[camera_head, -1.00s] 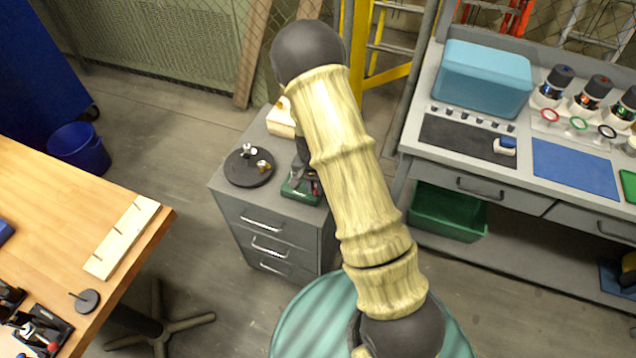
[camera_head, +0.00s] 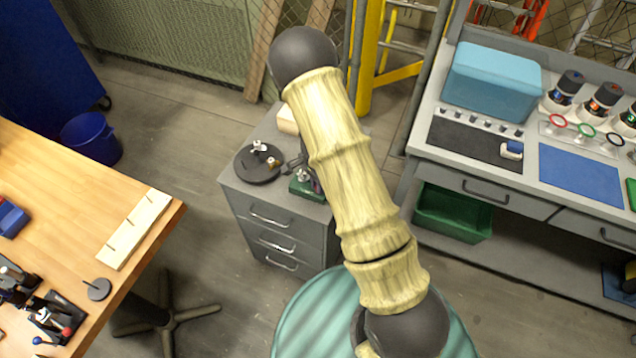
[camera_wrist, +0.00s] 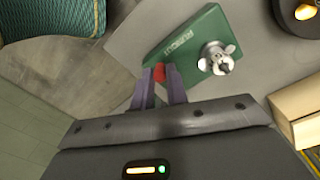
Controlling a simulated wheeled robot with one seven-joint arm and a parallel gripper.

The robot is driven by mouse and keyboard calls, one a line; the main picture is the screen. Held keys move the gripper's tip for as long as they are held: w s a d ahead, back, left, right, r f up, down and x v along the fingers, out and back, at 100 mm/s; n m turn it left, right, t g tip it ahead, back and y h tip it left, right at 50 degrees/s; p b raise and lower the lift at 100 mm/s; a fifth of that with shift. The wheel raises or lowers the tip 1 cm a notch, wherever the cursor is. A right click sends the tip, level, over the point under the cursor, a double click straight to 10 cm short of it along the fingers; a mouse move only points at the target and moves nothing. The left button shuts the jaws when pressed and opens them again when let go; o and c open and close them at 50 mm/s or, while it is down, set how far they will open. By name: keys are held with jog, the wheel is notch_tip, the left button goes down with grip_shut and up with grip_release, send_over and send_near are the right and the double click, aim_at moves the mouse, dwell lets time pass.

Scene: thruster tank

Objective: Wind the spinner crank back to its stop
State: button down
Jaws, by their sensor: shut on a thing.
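The spinner's green base (camera_wrist: 190,45) carries raised lettering in the wrist view. It also shows in the head view (camera_head: 305,189), on the grey cabinet and partly behind my arm. A silver lobed knob (camera_wrist: 217,57) stands on the base. A small red piece (camera_wrist: 159,74), which looks like the crank's grip, is between the tips of my gripper (camera_wrist: 159,78). My gripper is shut on it at the edge of the base. The crank's arm and its stop cannot be made out. In the head view my arm hides most of the gripper.
A round black plate (camera_head: 258,165) with small silver and brass fittings lies left of the base on the grey cabinet (camera_head: 268,205). A pale block (camera_head: 287,120) sits behind. A teal ribbed round top (camera_head: 310,310) stands close in front. A wooden table (camera_head: 60,200) is at left.

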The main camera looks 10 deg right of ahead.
jog(key=shift+w, duration=0.1)
jog(key=c, duration=1.4)
grip_release()
jog(key=r, duration=1.7)
jog(key=shift+w+a+r, duration=0.2)
jog(key=shift+w+r, duration=0.05)
jog(key=s+d+r+n+t, duration=0.1)
jog(key=s+r+n, duration=0.1)
jog(key=s+n, duration=0.2)
jog(key=s+d+r+n+t, duration=0.1)
jog(key=s+r+n, duration=0.1)
jog(key=s+n, duration=0.2)
jog(key=s+d+r+n+t, duration=0.1)
jog(key=s+n, duration=0.3)
jog(key=s, duration=0.4)
jog(key=shift+s+d+r+n, duration=0.1)
jog(key=shift+s+r+n, duration=0.25)
jog(key=shift+r, duration=0.35)
